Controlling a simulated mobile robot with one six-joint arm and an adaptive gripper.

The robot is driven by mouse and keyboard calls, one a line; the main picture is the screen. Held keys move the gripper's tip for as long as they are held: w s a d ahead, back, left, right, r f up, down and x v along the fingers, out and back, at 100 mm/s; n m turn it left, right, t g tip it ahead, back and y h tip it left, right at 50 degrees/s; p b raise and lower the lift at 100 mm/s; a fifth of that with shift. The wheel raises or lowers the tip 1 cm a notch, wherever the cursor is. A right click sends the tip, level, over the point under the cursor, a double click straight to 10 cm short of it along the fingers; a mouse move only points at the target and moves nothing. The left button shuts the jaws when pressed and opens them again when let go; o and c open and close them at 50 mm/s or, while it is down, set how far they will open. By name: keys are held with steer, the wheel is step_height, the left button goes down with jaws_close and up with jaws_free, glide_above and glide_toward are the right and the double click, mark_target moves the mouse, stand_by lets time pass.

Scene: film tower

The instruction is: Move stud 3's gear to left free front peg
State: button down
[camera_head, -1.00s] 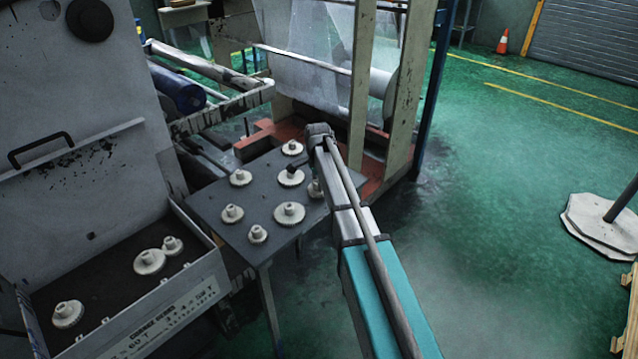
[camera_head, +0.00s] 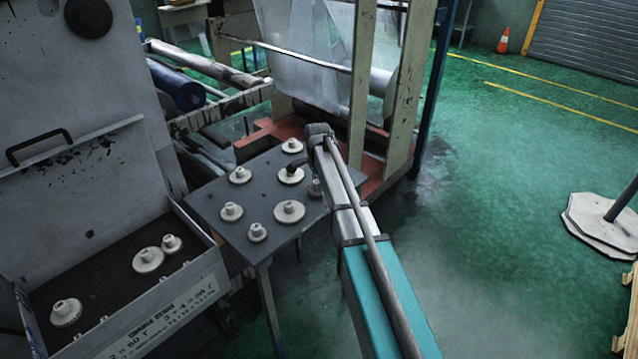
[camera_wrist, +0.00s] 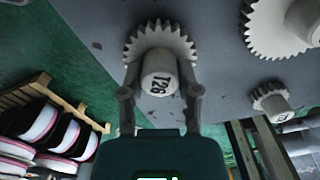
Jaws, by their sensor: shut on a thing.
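The gear hangs over the grey table. In the head view my arm hides most of the gripper and the held gear.
An open grey tray (camera_head: 190,301) with several gears lies to the left of the table. The machine frame (camera_head: 361,85) rises close behind the table. The green floor to the right is open, with a stand base (camera_head: 600,222) farther off. Pallet and rolls (camera_wrist: 65,130) show in the wrist view.

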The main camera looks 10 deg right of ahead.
steer(key=shift+f+b, duration=0.5)
stand_by(0.4)
steer(key=shift+c, duration=1.2)
jaws_free()
